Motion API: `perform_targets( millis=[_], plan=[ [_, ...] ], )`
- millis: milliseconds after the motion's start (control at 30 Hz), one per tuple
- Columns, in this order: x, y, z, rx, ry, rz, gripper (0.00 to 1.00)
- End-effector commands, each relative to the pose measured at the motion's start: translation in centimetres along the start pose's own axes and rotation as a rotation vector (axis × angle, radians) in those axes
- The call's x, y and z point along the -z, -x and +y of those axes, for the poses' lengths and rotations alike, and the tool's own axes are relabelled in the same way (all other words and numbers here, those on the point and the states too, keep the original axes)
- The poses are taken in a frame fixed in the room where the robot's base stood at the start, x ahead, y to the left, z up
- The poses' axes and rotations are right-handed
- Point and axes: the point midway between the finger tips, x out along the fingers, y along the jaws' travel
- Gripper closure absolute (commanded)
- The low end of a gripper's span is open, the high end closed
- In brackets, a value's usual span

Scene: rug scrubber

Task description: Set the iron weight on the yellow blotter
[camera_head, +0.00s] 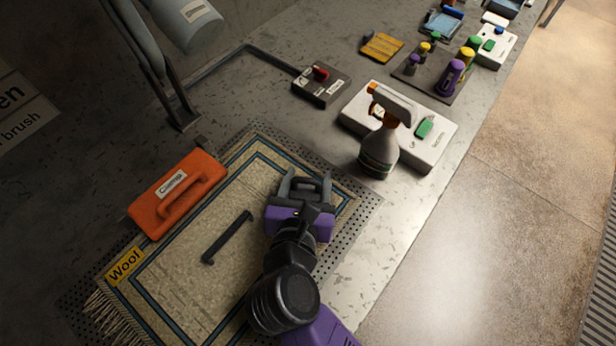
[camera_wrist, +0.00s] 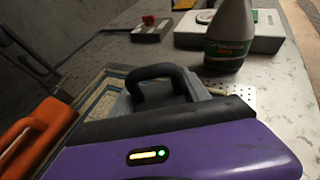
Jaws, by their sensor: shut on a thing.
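The iron weight (camera_head: 312,184) is a dark block with an arched handle, near the right side of the rug. Its handle also shows in the wrist view (camera_wrist: 158,70). My gripper (camera_head: 304,190) is shut on the weight, with grey fingers at its sides. The purple gripper body hides the weight's lower part, so I cannot tell whether it touches the rug. The yellow blotter (camera_head: 381,46) is a small flat pad at the back of the bench, well apart from the weight.
A spray bottle (camera_head: 379,152) stands by a white box (camera_head: 433,148), between the weight and the blotter. A grey switch box (camera_head: 321,86) is left of them. An orange handled tool (camera_head: 178,194) and a dark bar (camera_head: 227,237) lie on the rug (camera_head: 185,275). Coloured pegs (camera_head: 450,77) stand right of the blotter.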

Motion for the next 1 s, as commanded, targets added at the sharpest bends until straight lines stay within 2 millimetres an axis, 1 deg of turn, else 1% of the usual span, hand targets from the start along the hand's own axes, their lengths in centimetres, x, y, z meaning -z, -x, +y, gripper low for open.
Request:
perform_targets(
  millis=[867, 900, 967, 1000],
  plan=[
    [0.75, -0.38, 0.02, -0.001, -0.002, -0.005, 1.0],
    [0.75, -0.38, 0.03, -0.001, -0.002, -0.005, 0.44],
    [0.74, -0.37, 0.03, -0.001, -0.002, -0.004, 0.32],
    [0.76, -0.37, 0.02, -0.001, -0.002, -0.004, 0.24]
  ],
)
